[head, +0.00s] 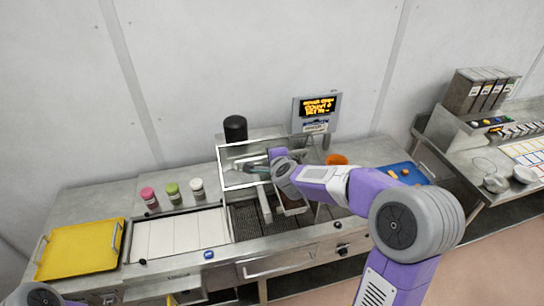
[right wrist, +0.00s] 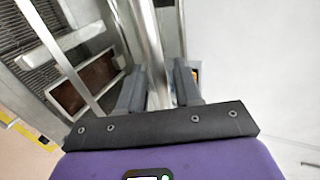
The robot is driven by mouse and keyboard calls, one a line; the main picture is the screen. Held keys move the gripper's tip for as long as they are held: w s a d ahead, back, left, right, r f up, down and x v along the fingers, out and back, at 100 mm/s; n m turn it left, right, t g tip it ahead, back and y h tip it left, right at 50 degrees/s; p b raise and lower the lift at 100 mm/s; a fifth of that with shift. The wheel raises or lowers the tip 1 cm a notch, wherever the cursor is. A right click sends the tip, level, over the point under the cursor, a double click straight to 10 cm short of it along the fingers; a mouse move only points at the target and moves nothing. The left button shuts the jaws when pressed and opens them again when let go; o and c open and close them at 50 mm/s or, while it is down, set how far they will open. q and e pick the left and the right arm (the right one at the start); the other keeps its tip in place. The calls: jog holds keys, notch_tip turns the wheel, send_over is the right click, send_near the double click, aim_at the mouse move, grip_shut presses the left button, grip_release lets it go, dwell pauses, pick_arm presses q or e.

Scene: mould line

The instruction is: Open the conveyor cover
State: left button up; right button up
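The conveyor cover (head: 219,168) is a clear box with a light frame over the conveyor section, behind the middle of the bench. My right gripper (head: 262,168) is at the cover, partly hidden by my own wrist in the head view. In the right wrist view, a metal bar (right wrist: 149,30) runs between the two fingers of my right gripper (right wrist: 160,75). The fingers stand close on either side of it and seem shut on it. Only a part of my left arm shows at the lower left corner; its gripper is out of view.
Pink, green and white-lidded jars (head: 172,190) stand left of the cover. A yellow tray (head: 80,250) lies at the far left. A black cylinder (head: 235,128) and a display (head: 317,108) stand behind. An orange bowl (head: 336,159) and a blue tray (head: 412,177) are at the right.

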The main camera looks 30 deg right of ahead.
jog(key=v, duration=0.7)
jog(key=shift+s, duration=0.2)
jog(key=shift+r, duration=0.1)
